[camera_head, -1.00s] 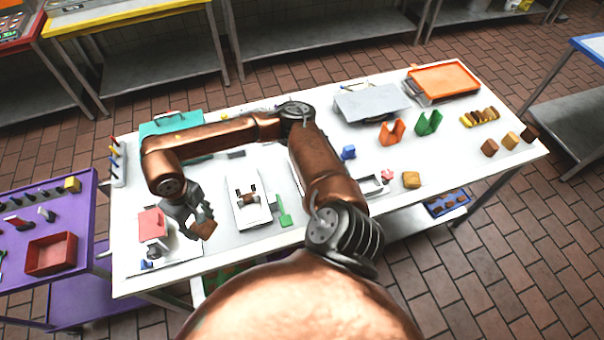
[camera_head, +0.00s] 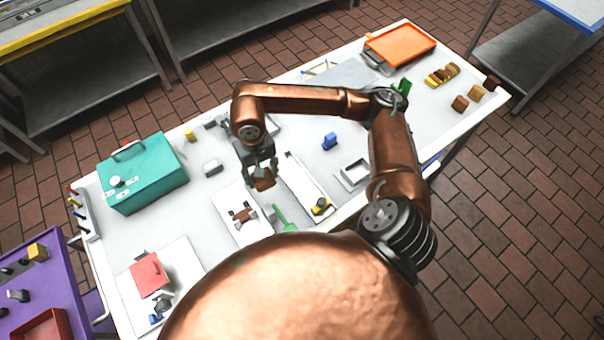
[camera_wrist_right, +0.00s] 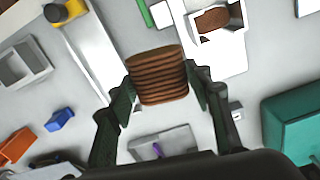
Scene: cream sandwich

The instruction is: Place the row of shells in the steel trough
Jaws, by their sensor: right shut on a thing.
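My right gripper (camera_head: 261,172) is shut on the row of shells (camera_head: 265,183), a brown ridged block. The row of shells also shows in the right wrist view (camera_wrist_right: 157,75), between the two fingers and clear of the table. In the head view it is above the table's middle, between a white unit with a brown piece in it (camera_head: 231,207) and a long pale channel (camera_head: 303,178), which looks like the steel trough. The channel also shows in the right wrist view (camera_wrist_right: 92,52), left of the held row. My left gripper is not in view.
A yellow-and-black piece (camera_head: 320,206) sits at the channel's near end. A green spatula (camera_head: 285,220) lies beside the white unit. A teal box (camera_head: 145,175) stands at left, a red block (camera_head: 149,275) at near left. A square steel frame (camera_head: 355,174) lies to the right.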

